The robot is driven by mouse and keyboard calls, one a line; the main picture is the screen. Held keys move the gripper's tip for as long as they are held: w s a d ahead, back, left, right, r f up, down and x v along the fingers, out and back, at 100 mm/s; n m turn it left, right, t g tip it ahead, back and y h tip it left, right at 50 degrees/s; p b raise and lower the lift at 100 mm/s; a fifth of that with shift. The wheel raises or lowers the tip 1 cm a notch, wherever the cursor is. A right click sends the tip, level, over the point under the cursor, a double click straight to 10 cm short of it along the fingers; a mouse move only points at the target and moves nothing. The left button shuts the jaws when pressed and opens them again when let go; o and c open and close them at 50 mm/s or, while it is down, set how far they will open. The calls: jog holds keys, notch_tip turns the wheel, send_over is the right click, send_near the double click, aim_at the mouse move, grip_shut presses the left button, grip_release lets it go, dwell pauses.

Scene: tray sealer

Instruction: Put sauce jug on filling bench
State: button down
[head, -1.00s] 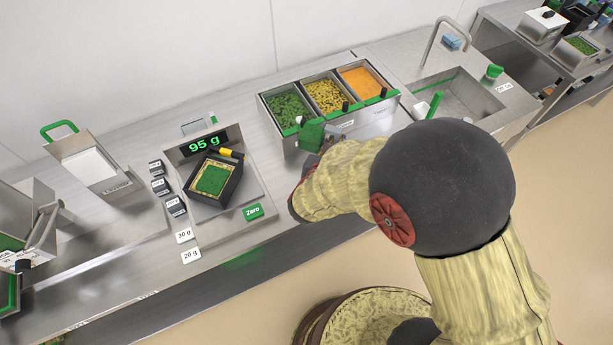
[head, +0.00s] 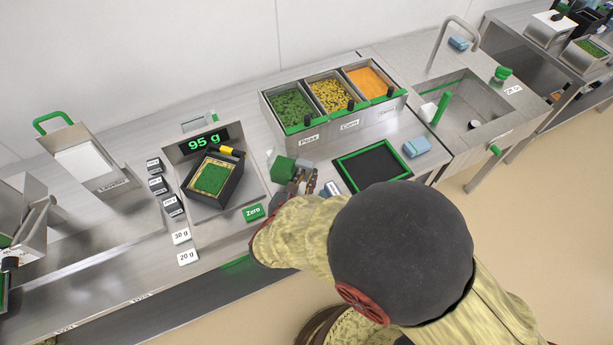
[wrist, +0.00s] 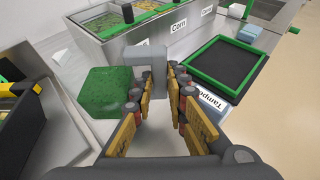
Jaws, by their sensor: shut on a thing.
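A green, block-shaped vessel, which I take as the sauce jug (head: 284,169), is at my gripper (head: 303,182) between the scale and the black mat. In the wrist view the jug (wrist: 110,97) is left of my gripper (wrist: 160,78), and a grey part that looks like its handle is between the fingers. The gripper is shut on it. The jug looks upright. It is over the steel filling bench (head: 235,255); I cannot tell whether its base touches the surface. Its underside is hidden.
Left of the jug is a scale (head: 257,190) reading 95 g, with a filled dark tray (head: 236,185). Behind stand the peas, corn and orange bins (head: 310,138). A green-rimmed black mat (head: 372,167) and blue cloth (head: 416,147) lie right, then a sink (head: 470,105).

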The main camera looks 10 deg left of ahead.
jog(key=shift+f+b, duration=1.75)
jog(key=shift+f, duration=0.7)
jog(key=shift+f, duration=0.15)
jog(key=c, duration=1.7)
grip_release()
jog(key=shift+s, duration=0.1)
jog(key=shift+f, duration=0.1)
jog(key=shift+c, duration=0.2)
jog(key=shift+c, duration=0.7)
jog(key=shift+c, duration=0.6)
